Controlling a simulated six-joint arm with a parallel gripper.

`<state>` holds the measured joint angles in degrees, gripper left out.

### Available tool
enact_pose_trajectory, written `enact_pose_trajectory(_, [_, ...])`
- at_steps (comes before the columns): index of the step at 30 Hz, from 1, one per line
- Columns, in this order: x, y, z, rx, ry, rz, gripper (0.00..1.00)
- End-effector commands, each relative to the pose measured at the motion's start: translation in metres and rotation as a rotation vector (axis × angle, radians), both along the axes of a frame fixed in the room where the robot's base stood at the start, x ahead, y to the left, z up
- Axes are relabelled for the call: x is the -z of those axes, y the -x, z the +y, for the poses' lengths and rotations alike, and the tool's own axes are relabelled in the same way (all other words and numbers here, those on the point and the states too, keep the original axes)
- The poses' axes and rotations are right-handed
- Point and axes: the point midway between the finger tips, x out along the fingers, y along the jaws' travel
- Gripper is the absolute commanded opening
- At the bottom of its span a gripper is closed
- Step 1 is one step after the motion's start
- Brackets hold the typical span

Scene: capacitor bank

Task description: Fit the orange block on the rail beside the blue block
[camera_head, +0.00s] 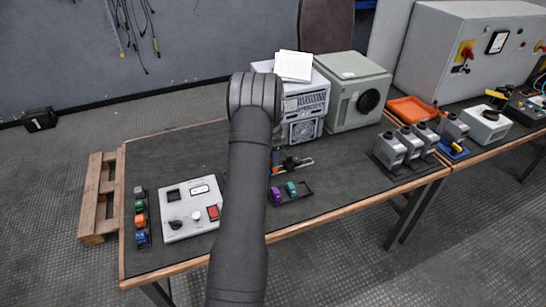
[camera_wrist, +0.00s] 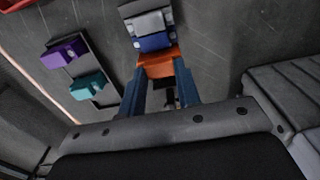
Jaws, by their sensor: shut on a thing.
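In the wrist view, my gripper (camera_wrist: 158,78) is shut on an orange block (camera_wrist: 158,63) between its two blue-grey fingers. Just beyond it is a blue block (camera_wrist: 155,42) with a light grey block (camera_wrist: 149,22) behind. The orange block looks very close to the blue one; whether they touch I cannot tell. The rail under these blocks is mostly hidden, so I cannot tell whether the orange block is seated. In the head view, my arm hides the gripper; small blue and orange parts show just right of it.
A dark tray (camera_wrist: 103,72) with a purple block (camera_wrist: 63,53) and a teal block (camera_wrist: 91,87) lies left in the wrist view. A white control box (camera_head: 190,207) and a strip of several blocks (camera_head: 141,221) stand at the table's left. Grey cabinets stand behind.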

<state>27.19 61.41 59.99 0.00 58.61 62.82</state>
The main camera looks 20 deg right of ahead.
Motion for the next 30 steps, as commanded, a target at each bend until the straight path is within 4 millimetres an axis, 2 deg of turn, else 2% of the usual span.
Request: enact_pose_trajectory(30, [0.01, 0.0, 0.0, 0.0, 0.0, 0.0, 0.1])
